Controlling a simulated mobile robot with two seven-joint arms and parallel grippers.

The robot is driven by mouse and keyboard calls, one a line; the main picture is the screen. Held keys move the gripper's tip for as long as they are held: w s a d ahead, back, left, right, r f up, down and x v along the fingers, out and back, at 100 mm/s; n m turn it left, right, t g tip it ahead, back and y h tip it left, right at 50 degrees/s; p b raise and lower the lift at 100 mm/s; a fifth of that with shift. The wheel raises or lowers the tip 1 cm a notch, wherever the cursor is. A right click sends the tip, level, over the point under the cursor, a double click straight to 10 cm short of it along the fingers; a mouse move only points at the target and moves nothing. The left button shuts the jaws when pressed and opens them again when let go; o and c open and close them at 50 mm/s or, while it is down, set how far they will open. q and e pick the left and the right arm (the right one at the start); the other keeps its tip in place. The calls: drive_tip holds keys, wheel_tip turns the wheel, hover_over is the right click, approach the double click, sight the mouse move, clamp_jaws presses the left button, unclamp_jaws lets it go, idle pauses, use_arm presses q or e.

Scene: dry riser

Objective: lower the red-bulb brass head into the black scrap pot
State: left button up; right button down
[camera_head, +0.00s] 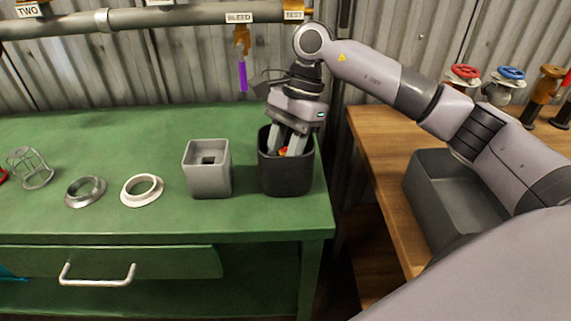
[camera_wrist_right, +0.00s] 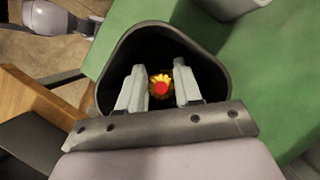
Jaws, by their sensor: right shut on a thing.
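The black scrap pot (camera_head: 287,178) stands on the right end of the green bench. My right gripper (camera_head: 288,150) points down into the pot's mouth, its fingertips below the rim. It is shut on the red-bulb brass head (camera_head: 284,151), of which only a bit of red shows between the fingers. In the right wrist view the head (camera_wrist_right: 160,87) shows as a red centre with a yellow brass rim between the two fingers, inside the dark pot (camera_wrist_right: 215,75). Whether the head touches the pot's floor cannot be told. My left gripper is not in view.
A grey square holder (camera_head: 208,172) stands just left of the pot. A white ring (camera_head: 142,190), a grey ring (camera_head: 86,191) and a wire cage (camera_head: 31,168) lie further left. A purple-bulb head (camera_head: 242,72) hangs from the pipe behind. A dark tray (camera_head: 450,195) sits on the wooden bench at right.

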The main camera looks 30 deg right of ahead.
drive_tip(key=shift+f+b, duration=0.4)
drive_tip(key=shift+f, duration=0.15)
idle(0.4)
drive_tip(key=c, duration=0.7)
unclamp_jaws()
